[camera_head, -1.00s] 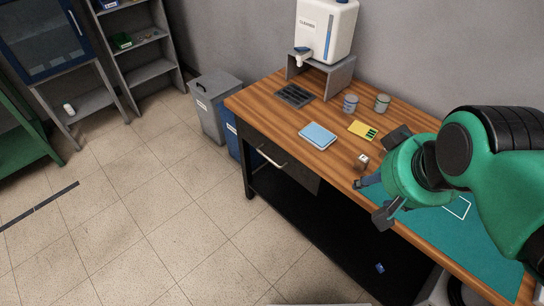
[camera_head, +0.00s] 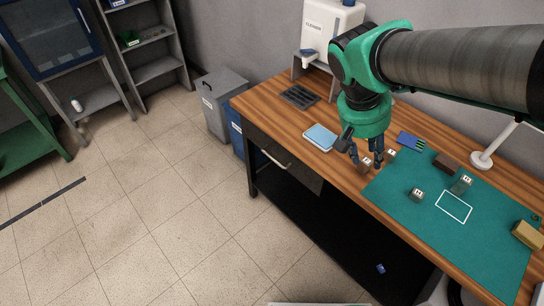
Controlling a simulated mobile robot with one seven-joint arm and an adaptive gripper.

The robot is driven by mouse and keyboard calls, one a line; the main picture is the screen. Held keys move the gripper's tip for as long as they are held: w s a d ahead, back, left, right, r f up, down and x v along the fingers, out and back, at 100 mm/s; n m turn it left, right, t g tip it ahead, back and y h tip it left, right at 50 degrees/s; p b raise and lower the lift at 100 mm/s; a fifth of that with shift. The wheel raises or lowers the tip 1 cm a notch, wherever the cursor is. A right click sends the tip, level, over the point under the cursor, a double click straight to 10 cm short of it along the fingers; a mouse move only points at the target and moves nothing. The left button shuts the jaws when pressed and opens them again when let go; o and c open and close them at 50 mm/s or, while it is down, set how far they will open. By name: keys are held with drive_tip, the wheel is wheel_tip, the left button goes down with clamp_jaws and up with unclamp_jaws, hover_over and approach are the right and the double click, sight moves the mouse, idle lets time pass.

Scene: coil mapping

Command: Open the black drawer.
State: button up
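The black drawer (camera_head: 301,176) is under the wooden tabletop at the table's left end. Its front looks flush with the table frame, so it appears closed. A pale bar handle (camera_head: 275,160) runs across its front. My gripper (camera_head: 366,163) points down above the tabletop, right of the drawer and its handle. Its fingers are apart, with a small labelled block (camera_head: 365,166) showing by the fingertips; I cannot tell whether they touch it. The gripper is not on the handle.
A light blue pad (camera_head: 320,137) lies on the wooden tabletop (camera_head: 277,111) left of my gripper. A green mat (camera_head: 410,235) with small blocks covers the right part. A grey bin (camera_head: 222,95) stands behind the table's left end. Floor before the drawer is clear.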

drive_tip(key=w+a+f+n+t+h+p, duration=0.1)
drive_tip(key=w+a+f+h+p, duration=0.1)
drive_tip(key=w+a+f+h, duration=0.55)
drive_tip(key=w+a+f+n+h+p, duration=0.2)
drive_tip(key=w+a+f, duration=0.55)
drive_tip(key=w, duration=0.75)
drive_tip(key=w+a+f+n+t+h+p, duration=0.1)
drive_tip(key=w+a+f+t, duration=0.15)
drive_tip(key=a+f, duration=0.35)
drive_tip(key=w+a+f+n+t+h, duration=0.1)
drive_tip(key=a+f+t, duration=0.2)
drive_tip(key=f, duration=0.6)
drive_tip(key=n+t+y+p, duration=0.1)
drive_tip(key=n+t+p, duration=0.15)
drive_tip(key=t, duration=0.45)
approach(272, 158)
drive_tip(key=s+a, duration=0.1)
drive_tip(key=s+a+n+b, duration=0.1)
drive_tip(key=shift+s+a+f, duration=0.15)
drive_tip(key=shift+a+f, duration=0.2)
drive_tip(key=shift+f, duration=0.05)
drive_tip(key=b+x, duration=0.1)
drive_tip(key=x, duration=1.2)
drive_tip(key=shift+w+d, duration=0.25)
drive_tip(key=shift+d, duration=0.05)
drive_tip(key=shift+c, duration=0.5)
